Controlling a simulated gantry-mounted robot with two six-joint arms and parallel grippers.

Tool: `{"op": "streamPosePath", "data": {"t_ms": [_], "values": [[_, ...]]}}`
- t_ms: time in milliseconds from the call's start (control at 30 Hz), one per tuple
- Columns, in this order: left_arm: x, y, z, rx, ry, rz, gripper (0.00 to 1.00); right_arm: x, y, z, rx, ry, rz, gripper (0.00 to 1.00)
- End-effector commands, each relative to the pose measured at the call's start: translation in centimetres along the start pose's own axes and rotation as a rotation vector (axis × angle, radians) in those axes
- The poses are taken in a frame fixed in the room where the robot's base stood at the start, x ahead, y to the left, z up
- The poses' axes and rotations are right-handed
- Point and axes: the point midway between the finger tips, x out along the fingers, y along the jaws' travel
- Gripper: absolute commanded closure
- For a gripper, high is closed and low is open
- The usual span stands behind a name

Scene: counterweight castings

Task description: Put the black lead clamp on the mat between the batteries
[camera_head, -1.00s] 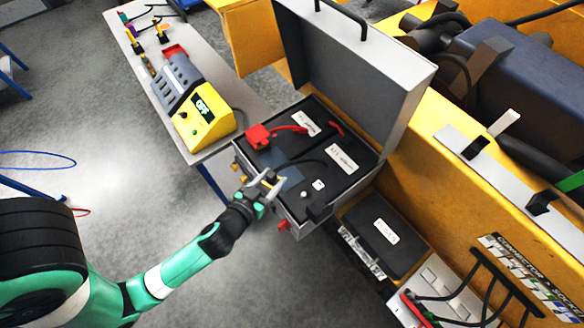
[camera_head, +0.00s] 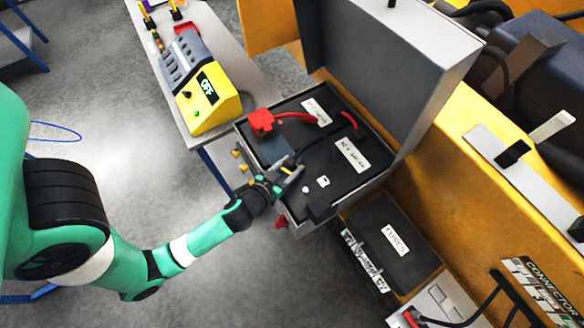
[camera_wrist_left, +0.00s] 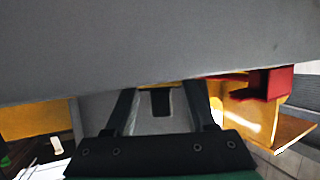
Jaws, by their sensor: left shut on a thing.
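My left gripper (camera_head: 284,179) is shut on the black lead clamp, at the front edge of the open grey case. The clamp is small and mostly covered by the fingers; its black cable (camera_head: 316,142) runs back into the case. The blue-grey mat (camera_head: 277,150) lies between the two black batteries, just behind the gripper and partly covered. The rear battery (camera_head: 313,100) and front battery (camera_head: 340,178) carry white labels. In the left wrist view, the dark fingers (camera_wrist_left: 162,112) straddle a grey and black piece whose identity is unclear. My right gripper is not in view.
A red clamp (camera_head: 262,122) with a red cable sits at the case's left. The raised grey lid (camera_head: 400,70) stands behind the batteries. A yellow tester reading OFF (camera_head: 208,100) is on the bench at left. A closed black box (camera_head: 392,245) lies at front right.

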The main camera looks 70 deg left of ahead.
Motion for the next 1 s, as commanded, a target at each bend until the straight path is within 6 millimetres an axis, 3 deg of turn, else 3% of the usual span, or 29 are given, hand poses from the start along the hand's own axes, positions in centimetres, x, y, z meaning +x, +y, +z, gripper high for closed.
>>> {"op": "streamPosePath", "data": {"t_ms": [267, 300, 433, 833, 1000], "values": [[0.1, 0.0, 0.3, 0.0, 0.001, 0.001, 1.0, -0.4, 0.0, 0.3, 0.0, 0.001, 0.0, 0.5], [0.1, 0.0, 0.2, 0.0, 0.0, 0.0, 0.4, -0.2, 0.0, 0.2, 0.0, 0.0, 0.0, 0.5], [0.1, 0.0, 0.2, 0.0, 0.0, 0.0, 0.16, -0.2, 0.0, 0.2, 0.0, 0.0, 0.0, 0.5], [-0.2, 0.0, -0.6, 0.001, 0.0, 0.0, 0.15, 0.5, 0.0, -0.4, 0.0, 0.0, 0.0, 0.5], [-3.4, 0.1, 0.2, 0.004, -0.002, 0.005, 0.15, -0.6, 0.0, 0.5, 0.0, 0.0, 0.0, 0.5]]}}
